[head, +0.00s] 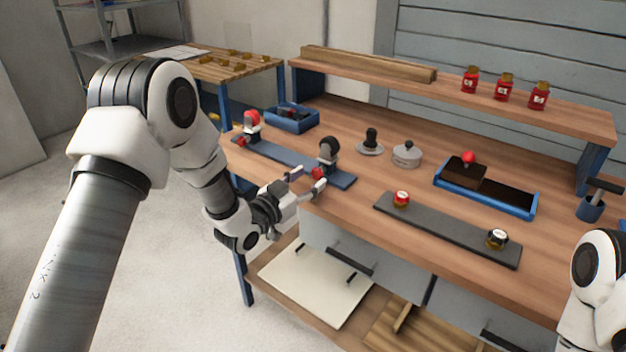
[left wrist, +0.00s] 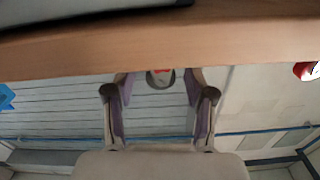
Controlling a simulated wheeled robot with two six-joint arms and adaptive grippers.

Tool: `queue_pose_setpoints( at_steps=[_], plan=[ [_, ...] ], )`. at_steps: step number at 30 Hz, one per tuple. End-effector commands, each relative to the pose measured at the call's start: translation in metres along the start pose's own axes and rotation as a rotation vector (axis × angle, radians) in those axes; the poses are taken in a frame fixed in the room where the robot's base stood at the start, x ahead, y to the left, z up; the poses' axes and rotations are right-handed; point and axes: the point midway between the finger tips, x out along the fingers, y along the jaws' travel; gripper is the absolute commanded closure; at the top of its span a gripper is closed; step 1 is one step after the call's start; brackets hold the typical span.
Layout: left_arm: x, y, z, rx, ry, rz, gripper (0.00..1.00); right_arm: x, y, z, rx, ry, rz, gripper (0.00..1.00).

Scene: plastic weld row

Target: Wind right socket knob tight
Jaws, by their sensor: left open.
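A blue-grey plate (head: 275,155) on the bench carries two sockets. The left socket (head: 252,122) has a red top, with a red knob (head: 241,141) low at its front. The right socket (head: 329,150) is black, with a red knob (head: 318,173) at its front, near the bench edge. My left gripper (head: 306,180) is open beside this right knob, its fingers pointing towards it. In the left wrist view, a grey part with red (left wrist: 161,76) shows between the open fingers, apparently not clasped; contact cannot be told. My right gripper is out of view.
A blue bin (head: 292,119), blue tray (head: 488,199) and grey lidded pot (head: 406,154) stand behind. Drawer fronts are below the bench edge.

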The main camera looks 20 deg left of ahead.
Motion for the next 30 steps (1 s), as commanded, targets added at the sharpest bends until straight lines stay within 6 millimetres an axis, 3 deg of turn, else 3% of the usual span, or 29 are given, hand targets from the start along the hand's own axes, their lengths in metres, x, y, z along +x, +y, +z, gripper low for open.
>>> queue_pose_setpoints(
  at_steps=[4, 11, 14, 16, 23, 30],
  plan=[
    [0.017, 0.000, 0.000, 0.000, 0.000, 0.001, 0.45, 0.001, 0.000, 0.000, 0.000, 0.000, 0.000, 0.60],
    [0.019, 0.000, 0.000, -0.001, -0.001, 0.000, 0.45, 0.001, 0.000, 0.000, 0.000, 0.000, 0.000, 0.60],
    [0.019, 0.000, 0.001, -0.001, -0.001, 0.000, 0.74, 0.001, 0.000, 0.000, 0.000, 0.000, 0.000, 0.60],
    [0.019, 0.000, 0.001, -0.001, -0.001, 0.000, 0.99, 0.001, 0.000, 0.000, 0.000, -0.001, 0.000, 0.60],
    [0.019, 0.000, 0.001, 0.020, -0.001, 0.000, 1.00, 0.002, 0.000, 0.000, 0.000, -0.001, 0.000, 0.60],
    [0.019, 0.001, 0.004, 0.314, -0.001, 0.000, 1.00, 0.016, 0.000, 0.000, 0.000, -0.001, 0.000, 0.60]
  ],
)
